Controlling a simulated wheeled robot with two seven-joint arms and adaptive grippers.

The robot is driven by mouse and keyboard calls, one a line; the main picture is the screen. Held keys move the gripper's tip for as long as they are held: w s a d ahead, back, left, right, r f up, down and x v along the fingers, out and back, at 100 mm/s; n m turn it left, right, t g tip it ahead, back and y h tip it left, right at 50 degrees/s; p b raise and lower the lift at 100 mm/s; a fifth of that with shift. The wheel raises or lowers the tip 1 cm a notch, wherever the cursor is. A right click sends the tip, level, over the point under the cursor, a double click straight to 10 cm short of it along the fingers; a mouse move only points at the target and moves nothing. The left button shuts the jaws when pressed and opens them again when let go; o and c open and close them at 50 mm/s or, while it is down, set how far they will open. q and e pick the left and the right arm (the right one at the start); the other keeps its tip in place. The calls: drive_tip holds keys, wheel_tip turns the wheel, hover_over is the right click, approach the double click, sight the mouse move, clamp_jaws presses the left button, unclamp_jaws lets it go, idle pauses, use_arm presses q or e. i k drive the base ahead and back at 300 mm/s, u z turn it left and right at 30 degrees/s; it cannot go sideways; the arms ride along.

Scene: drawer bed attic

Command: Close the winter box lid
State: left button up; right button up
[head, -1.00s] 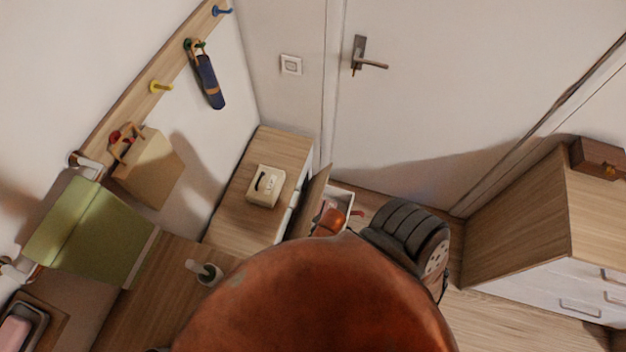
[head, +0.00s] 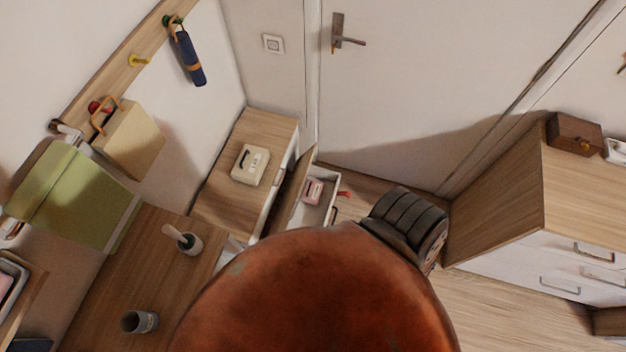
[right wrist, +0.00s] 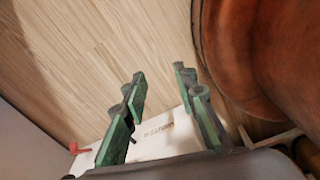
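A white open box (head: 325,208) stands low beside the wooden cabinet, with a pink item (head: 313,191) inside. A wooden panel, apparently its lid (head: 290,192), stands tilted up along its left side. My body hides the box's near end. In the right wrist view a white face with dark, hard-to-read lettering (right wrist: 165,145) shows beyond the fingers; it seems to be the same box. My right gripper (right wrist: 158,82) is open, its green-padded fingers wide apart with nothing between them. The head view does not show its fingers. My left gripper is not in view.
The cabinet (head: 225,205) with a cream case (head: 250,164) is left of the box. A red piece (head: 344,194) sticks out at the box's right. A white-fronted dresser (head: 505,215) stands right. Wood floor (head: 480,300) is clear between. A desk (head: 150,270) holds cups.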

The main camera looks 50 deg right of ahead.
sight(288, 206)
drive_tip(key=k, duration=0.9)
drive_tip(key=z, duration=0.5)
drive_tip(key=i, duration=0.85)
drive_tip(key=u, duration=1.35)
drive_tip(key=k, duration=0.3)
drive_tip(key=z, duration=0.85)
